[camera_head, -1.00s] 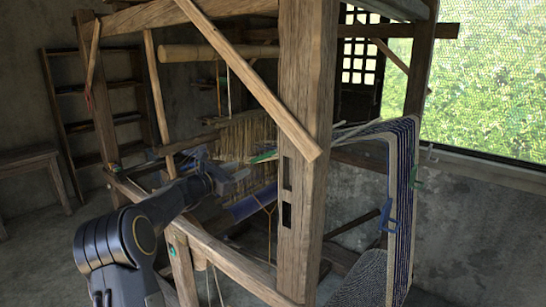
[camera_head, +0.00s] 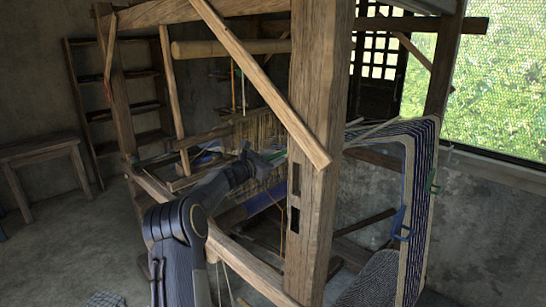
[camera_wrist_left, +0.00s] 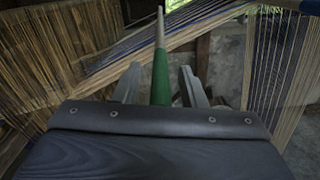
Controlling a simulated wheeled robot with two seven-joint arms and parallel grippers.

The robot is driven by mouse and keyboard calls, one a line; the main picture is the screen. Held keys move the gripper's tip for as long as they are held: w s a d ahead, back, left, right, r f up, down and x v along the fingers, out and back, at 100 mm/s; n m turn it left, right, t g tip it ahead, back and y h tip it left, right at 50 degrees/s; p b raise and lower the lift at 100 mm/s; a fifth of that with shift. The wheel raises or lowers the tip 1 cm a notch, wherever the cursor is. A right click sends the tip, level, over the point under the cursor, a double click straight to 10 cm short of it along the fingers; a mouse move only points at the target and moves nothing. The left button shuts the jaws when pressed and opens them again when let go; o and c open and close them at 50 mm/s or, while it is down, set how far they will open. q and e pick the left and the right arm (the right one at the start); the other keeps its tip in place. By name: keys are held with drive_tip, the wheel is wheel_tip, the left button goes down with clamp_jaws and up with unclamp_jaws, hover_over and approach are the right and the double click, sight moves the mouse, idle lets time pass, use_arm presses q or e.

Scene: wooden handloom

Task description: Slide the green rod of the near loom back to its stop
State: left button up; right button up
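The near loom (camera_head: 318,140) is a large wooden frame with many warp threads. The green rod (camera_wrist_left: 160,78) shows in the left wrist view, pointing away from me, with a pale tapered tip. In the head view only a small bit of green (camera_head: 277,158) shows beside my left gripper (camera_head: 264,162). In the left wrist view the two fingers of this gripper (camera_wrist_left: 160,74) stand apart on either side of the rod, with a gap visible on each side. The rod's near end is hidden behind the gripper body. My right gripper is out of view.
A thick upright post and a slanting beam (camera_head: 262,82) stand close to my left arm. A lower rail (camera_head: 250,265) runs below it. Striped warp threads (camera_head: 418,190) hang at the right. A bench (camera_head: 40,150) and a shelf (camera_head: 115,85) stand at the left.

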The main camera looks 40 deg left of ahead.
use_arm(q)
drive_tip(key=shift+c, duration=0.5)
clamp_jaws()
drive_tip(key=shift+d+b, duration=0.35)
drive_tip(key=d+r+b, duration=0.2)
drive_tip(key=d, duration=0.4)
drive_tip(key=s+d+r+b, duration=0.1)
drive_tip(key=d+r+b, duration=0.1)
drive_tip(key=d, duration=0.4)
drive_tip(key=shift+d+b, duration=0.15)
drive_tip(key=shift+b, duration=0.6)
